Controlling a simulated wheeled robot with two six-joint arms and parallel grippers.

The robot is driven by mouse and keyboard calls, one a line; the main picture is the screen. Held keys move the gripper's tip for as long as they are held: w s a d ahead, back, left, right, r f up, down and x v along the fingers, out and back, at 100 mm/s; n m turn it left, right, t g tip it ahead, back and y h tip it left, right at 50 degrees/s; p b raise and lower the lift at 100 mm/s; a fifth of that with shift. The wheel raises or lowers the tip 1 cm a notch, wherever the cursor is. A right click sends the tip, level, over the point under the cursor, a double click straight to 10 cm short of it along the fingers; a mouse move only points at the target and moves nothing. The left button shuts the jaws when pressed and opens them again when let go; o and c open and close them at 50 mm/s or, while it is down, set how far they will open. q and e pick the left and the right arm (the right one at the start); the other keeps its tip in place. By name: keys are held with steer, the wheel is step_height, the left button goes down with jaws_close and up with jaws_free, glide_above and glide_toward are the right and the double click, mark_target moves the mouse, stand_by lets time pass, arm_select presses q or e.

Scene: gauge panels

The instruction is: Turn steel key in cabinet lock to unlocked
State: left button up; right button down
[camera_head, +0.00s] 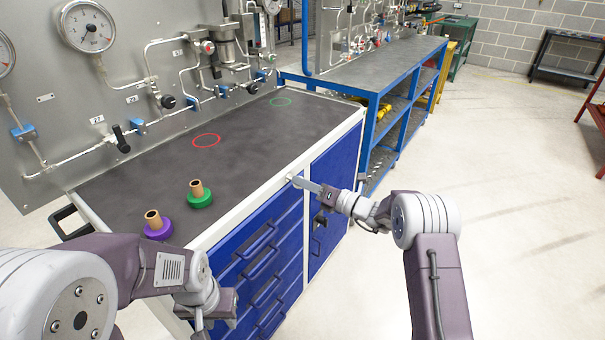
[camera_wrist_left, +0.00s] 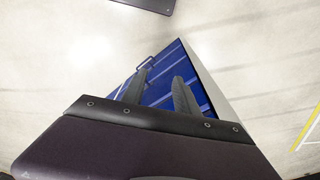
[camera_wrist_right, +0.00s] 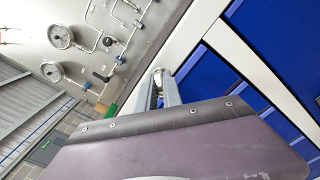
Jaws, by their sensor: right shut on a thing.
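The blue cabinet (camera_head: 338,170) has a white frame, drawers at the left and a door at the right. My right gripper (camera_head: 294,180) is shut at the white frame near the top left corner of the door. In the right wrist view its fingers (camera_wrist_right: 161,84) close around a small silvery piece, which fits the steel key. The fingers hide most of the key and the lock, so I cannot tell the key's angle. My left gripper (camera_head: 215,310) is low in front of the drawers. In the left wrist view its fingers (camera_wrist_left: 158,82) are apart and empty.
On the dark worktop (camera_head: 235,155) stand a purple spool (camera_head: 157,228) and a green spool (camera_head: 200,197). A dark latch (camera_head: 320,219) sits on the door.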

steer(key=m+p, duration=0.4)
steer(key=shift+r+m, duration=0.15)
steer(key=shift+m, duration=0.15)
steer(key=m+p, duration=0.2)
steer(key=m, duration=0.1)
steer(key=shift+f+m+p, duration=0.3)
steer(key=shift+m+p, duration=0.2)
steer(key=shift+m, duration=0.5)
steer(key=c, duration=1.5)
jaws_free()
